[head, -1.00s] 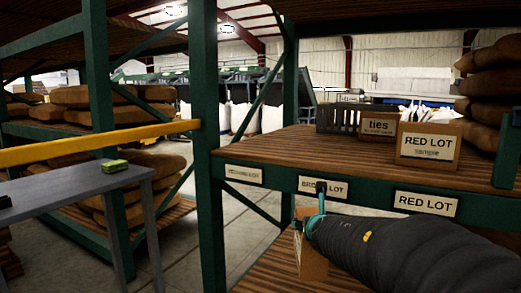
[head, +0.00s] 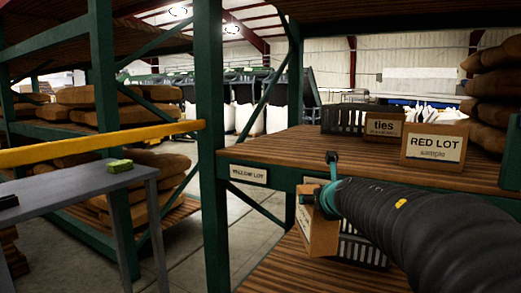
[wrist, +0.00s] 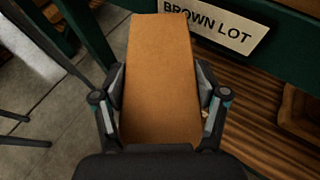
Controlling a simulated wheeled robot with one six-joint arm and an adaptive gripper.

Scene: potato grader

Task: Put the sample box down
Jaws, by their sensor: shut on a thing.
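A brown cardboard box (head: 318,234) is held in front of the shelf rack, below the upper deck's front edge. It also fills the middle of the wrist view (wrist: 160,60), with its plain side showing. My gripper (head: 326,196) is shut on the box, one finger on each side in the wrist view (wrist: 160,88). A BROWN LOT label (wrist: 220,28) on the green beam lies just beyond the box in the wrist view. Most of the box's printed face is hidden or too small to read in the head view.
The upper deck (head: 290,150) has bare wood at its left and front. A RED LOT sample box (head: 435,146), a ties box (head: 384,127) and a dark crate (head: 343,119) stand on it. Another crate (head: 362,250) is on the lower deck. A green upright (head: 208,150) stands left.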

